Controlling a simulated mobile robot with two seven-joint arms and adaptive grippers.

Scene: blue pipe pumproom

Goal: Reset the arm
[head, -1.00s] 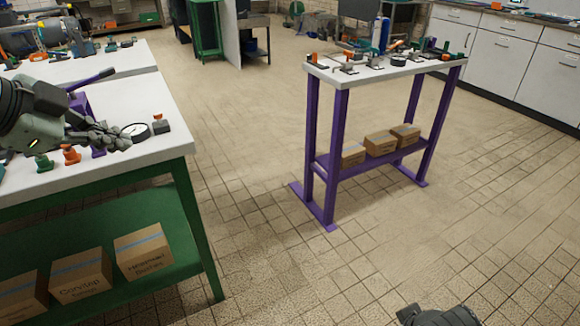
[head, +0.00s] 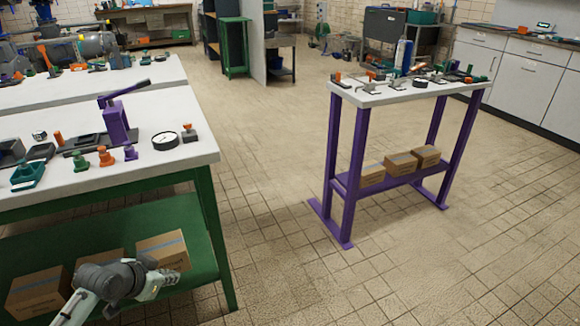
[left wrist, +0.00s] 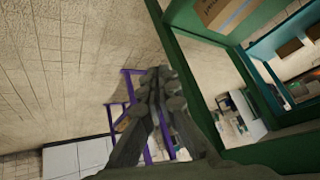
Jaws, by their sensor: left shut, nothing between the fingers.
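My left gripper (left wrist: 160,80) shows in the left wrist view with its dark grey fingers together and nothing between them. Behind the fingers in that view are the floor, the purple stand and the green bench frame. In the head view my left arm is low at the bottom left, in front of the green bench's lower shelf and below the white worktop. My right gripper is not in view.
The green-framed bench (head: 185,165) at left carries a purple lever press (head: 116,120), a round gauge (head: 165,140) and small coloured parts. Boxes (head: 163,250) stand on its lower shelf. A purple stand (head: 345,165) with boxes is at right. Tiled floor between them is clear.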

